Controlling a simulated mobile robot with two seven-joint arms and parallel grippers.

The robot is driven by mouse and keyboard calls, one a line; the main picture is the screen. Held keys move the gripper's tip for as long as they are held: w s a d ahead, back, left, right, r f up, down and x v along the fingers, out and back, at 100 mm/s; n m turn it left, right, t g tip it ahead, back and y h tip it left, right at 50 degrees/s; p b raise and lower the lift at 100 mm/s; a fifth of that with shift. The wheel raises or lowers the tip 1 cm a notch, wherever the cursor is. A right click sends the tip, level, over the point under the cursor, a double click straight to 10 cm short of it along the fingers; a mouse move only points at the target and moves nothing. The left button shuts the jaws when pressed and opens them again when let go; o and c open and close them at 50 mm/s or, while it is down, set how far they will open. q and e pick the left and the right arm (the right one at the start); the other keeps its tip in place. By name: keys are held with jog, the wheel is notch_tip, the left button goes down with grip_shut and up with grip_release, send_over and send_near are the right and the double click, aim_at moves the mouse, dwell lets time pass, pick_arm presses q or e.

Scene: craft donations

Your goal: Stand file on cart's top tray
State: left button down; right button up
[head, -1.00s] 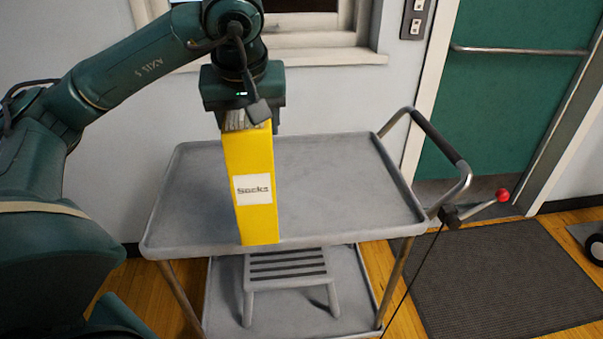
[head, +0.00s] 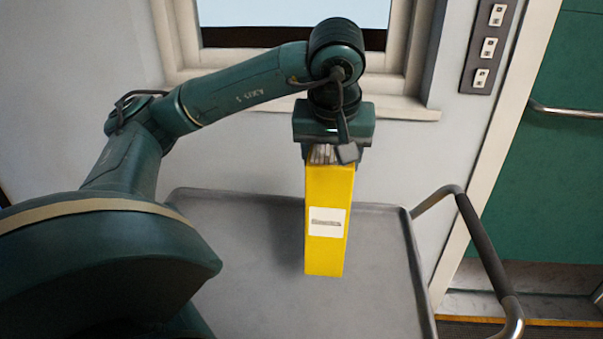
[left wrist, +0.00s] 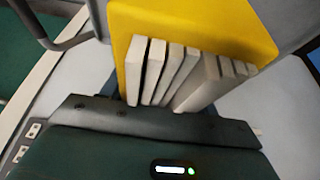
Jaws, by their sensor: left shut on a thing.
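A yellow file (head: 325,190) with a white label hangs upright below my left gripper (head: 333,153), which is shut on its top end. The cart's grey top tray (head: 275,300) lies under and around the file. The file's bottom end appears over the tray's inner surface; I cannot tell whether it touches. In the left wrist view the file (left wrist: 200,22) shows its open top with several pale sheets (left wrist: 185,75) inside, close to the gripper. My right gripper is not in view.
The visible tray surface is bare. The cart's push handle (head: 483,240) rises at the right. A window sill (head: 400,108) and wall stand behind the cart, with a switch panel (head: 485,45) and a green door (head: 550,170) to the right.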

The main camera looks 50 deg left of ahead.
pick_arm(q)
notch_tip(320, 180, down, 8)
jog(key=shift+f, duration=0.25)
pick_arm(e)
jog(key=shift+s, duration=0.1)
pick_arm(q)
jog(key=shift+s+b, duration=0.1)
jog(key=shift+b, duration=0.2)
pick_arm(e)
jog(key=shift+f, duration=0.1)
pick_arm(q)
jog(key=shift+f, duration=0.2)
jog(key=c, duration=0.8)
grip_release()
jog(key=o, duration=0.4)
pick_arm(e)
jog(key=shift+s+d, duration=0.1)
pick_arm(q)
jog(key=shift+r, duration=0.1)
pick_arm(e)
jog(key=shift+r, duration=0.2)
